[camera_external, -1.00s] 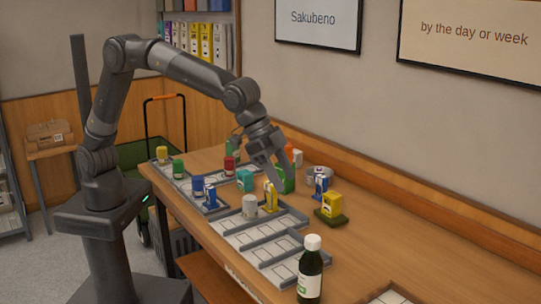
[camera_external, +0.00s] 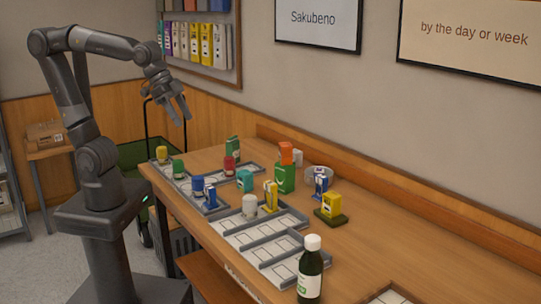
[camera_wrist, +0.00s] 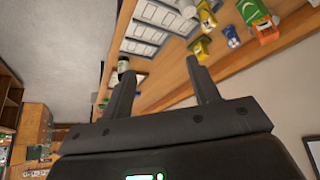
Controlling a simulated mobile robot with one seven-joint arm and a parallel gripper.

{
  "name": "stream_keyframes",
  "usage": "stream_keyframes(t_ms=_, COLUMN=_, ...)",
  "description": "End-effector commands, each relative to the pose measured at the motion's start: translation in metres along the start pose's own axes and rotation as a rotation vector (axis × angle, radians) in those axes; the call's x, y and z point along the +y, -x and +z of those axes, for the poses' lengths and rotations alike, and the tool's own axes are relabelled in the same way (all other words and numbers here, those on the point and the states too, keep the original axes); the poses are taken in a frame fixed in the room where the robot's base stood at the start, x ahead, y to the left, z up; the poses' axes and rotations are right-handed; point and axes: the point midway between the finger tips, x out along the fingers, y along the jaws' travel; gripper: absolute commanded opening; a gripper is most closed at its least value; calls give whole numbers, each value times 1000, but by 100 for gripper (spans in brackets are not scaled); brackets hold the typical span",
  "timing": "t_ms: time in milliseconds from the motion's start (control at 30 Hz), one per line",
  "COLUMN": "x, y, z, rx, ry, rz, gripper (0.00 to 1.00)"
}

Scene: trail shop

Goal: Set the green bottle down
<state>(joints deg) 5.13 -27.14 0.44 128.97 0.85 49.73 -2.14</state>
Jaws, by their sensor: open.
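A green container (camera_external: 285,180) with a pale label stands upright on the table towards the wall. An orange piece (camera_external: 286,153) shows above it; I cannot tell whether it is its top or a separate thing. In the wrist view the green container (camera_wrist: 252,11) is at the upper right. A dark green bottle (camera_external: 310,276) with a white cap and pale label stands upright at the table's front. My gripper (camera_external: 182,112) is open and empty, raised high near the table's far left end, well apart from both. Its two fingers show in the wrist view (camera_wrist: 160,68).
Grey divided trays (camera_external: 262,232) lie along the table's near side, with several small coloured bottles and boxes. A yellow box (camera_external: 331,205) on a dark green base and a grey round bowl (camera_external: 320,173) stand near the wall. The air around my gripper is clear.

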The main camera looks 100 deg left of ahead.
Motion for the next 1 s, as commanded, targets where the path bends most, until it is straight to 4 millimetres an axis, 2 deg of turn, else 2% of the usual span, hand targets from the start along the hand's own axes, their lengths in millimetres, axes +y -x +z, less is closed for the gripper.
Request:
stream_keyframes(t_ms=33, x=-6, y=5, z=20, rx=3, ry=10, rz=-6, gripper=55)
stream_keyframes(t_ms=100, x=-10, y=8, z=44, rx=2, ry=19, rz=-13, gripper=55)
stream_keyframes(t_ms=200, x=-16, y=9, z=74, rx=0, ry=31, rz=-21, gripper=55)
stream_keyframes(t_ms=333, x=-19, y=8, z=100, rx=-3, ry=40, rz=-28, gripper=55)
stream_keyframes(t_ms=500, x=-20, y=7, z=112, rx=-5, ry=44, rz=-31, gripper=55)
stream_keyframes(t_ms=1000, x=-20, y=7, z=112, rx=-5, ry=43, rz=-31, gripper=55)
